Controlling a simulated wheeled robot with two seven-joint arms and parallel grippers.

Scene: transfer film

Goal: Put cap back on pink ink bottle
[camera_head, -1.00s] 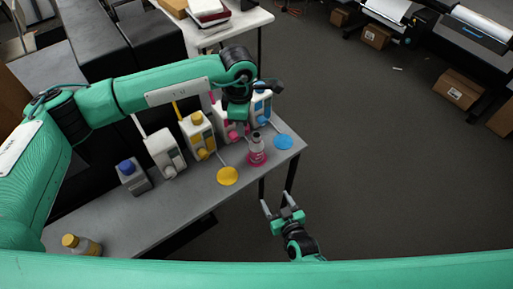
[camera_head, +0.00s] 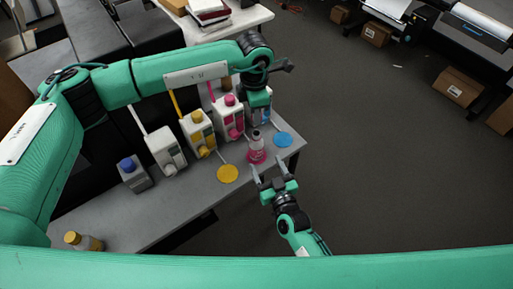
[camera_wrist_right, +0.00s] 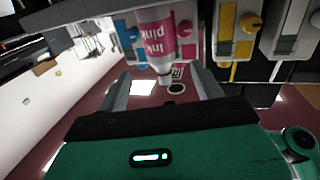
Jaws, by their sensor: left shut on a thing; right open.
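The pink ink bottle (camera_head: 256,152) stands upright on a pink round mat near the table's right end, its neck showing no coloured cap. In the right wrist view the bottle (camera_wrist_right: 156,38) appears upside down, between and beyond the open fingers. My right gripper (camera_head: 268,170) is open and empty at the table's front edge, its fingers pointing at the bottle without touching it. My left gripper (camera_head: 260,112) is behind and above the bottle, in front of the blue ink container. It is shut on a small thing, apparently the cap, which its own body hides.
White ink containers with yellow (camera_head: 198,136) and pink (camera_head: 229,117) caps stand behind. A yellow mat (camera_head: 228,174) and a blue mat (camera_head: 283,139) flank the bottle. A blue-capped grey bottle (camera_head: 134,174) and a yellow-capped bottle (camera_head: 84,242) stand left.

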